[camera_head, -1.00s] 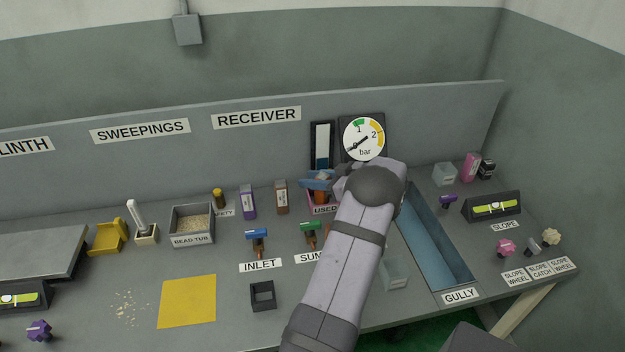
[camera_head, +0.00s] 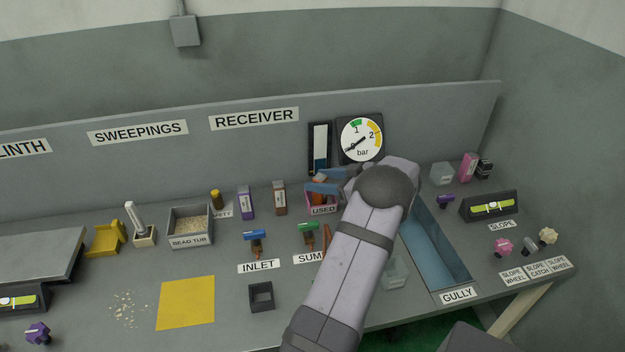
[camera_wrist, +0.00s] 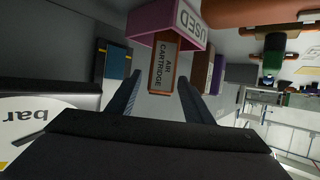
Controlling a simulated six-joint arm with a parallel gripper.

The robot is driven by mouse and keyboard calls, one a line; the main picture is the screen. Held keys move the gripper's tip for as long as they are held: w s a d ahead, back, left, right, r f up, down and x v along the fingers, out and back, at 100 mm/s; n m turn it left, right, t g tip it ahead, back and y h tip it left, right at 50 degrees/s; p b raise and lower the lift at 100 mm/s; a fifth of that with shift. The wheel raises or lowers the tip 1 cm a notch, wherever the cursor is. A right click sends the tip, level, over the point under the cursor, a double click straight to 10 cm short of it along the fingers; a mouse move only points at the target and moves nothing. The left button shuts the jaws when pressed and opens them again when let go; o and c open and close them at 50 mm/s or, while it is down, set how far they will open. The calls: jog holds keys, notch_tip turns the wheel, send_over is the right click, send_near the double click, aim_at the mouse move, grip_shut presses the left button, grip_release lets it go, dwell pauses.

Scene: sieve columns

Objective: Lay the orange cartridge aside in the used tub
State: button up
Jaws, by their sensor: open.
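The orange cartridge (camera_wrist: 163,66), labelled AIR CARTRIDGE, shows in the wrist view between my two fingers, with a gap on each side. One end is at the pink used tub (camera_wrist: 172,18), and the other sticks out past its rim. How deep it sits is hidden. The used tub (camera_head: 322,210) stands on the bench below the gauge in the head view, partly covered by my gripper (camera_head: 325,181). My gripper (camera_wrist: 155,95) is open above the tub, its blue-grey fingers apart.
A brown block (camera_head: 280,197) and a purple block (camera_head: 246,202) stand left of the tub. A green-topped valve (camera_head: 309,232) is in front. The gauge (camera_head: 361,139) stands close behind my gripper. The blue gully (camera_head: 436,250) lies to the right.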

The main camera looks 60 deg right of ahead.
jog(key=v, duration=0.8)
